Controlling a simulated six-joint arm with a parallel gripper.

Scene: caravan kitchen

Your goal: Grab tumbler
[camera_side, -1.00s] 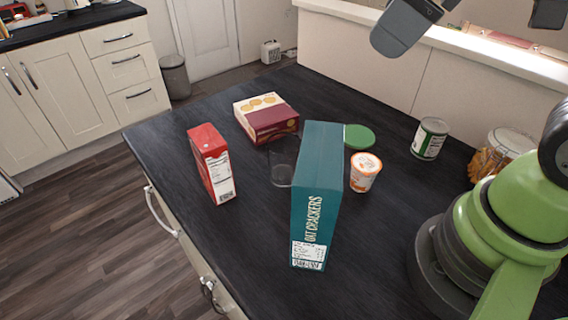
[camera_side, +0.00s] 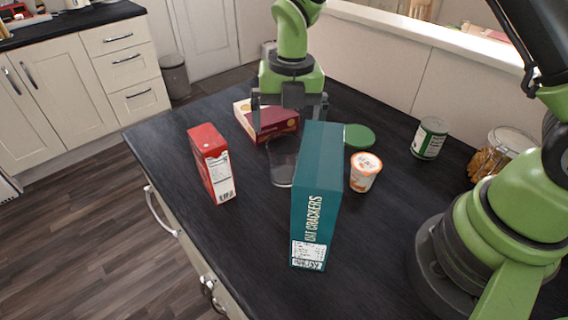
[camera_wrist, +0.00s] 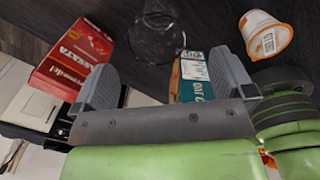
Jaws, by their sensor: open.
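The tumbler (camera_side: 281,170) is clear glass and stands on the dark worktop between the red box and the teal cracker box. The teal box partly hides its right side in the side view. In the wrist view the tumbler (camera_wrist: 157,40) shows beyond the fingertips, roughly centred between them. My gripper (camera_side: 290,112) is open and empty, pointing down above and behind the tumbler. In the wrist view my gripper (camera_wrist: 162,62) has its two grey fingers spread wide, with no contact with the glass visible.
Close around the tumbler are the red box (camera_side: 212,165), the tall teal cracker box (camera_side: 317,190) and a maroon-and-cream box (camera_side: 268,120). An orange-and-white tub (camera_side: 365,172), a green disc (camera_side: 358,137), a green can (camera_side: 429,138) and a jar (camera_side: 492,152) stand right. The front-left worktop is clear.

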